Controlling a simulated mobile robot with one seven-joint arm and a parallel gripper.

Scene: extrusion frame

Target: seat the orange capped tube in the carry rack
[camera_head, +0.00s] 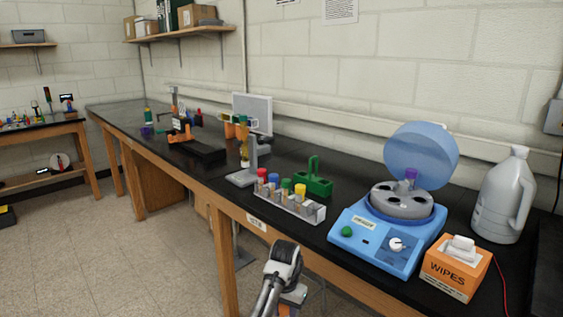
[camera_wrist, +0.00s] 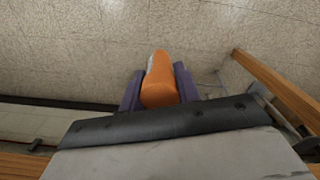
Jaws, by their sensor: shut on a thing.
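The orange capped tube (camera_wrist: 160,86) is between the two purple fingers of my gripper (camera_wrist: 159,80) in the wrist view. Its orange cap faces the camera, and most of its body is hidden behind the cap. The gripper is shut on it, with floor behind. In the head view my arm shows at the bottom centre, in front of the bench edge; the held tube cannot be made out there. A green rack with an upright handle (camera_head: 318,186), which looks like the carry rack, stands on the black bench behind the pale tube rack.
A pale rack (camera_head: 290,205) holds tubes with red, blue, green and yellow caps near the bench's front edge. A blue centrifuge (camera_head: 384,235) with its lid raised stands right of it. A wipes box (camera_head: 456,270) and grey jug (camera_head: 503,200) are farther right. A grey stand (camera_head: 243,178) is left.

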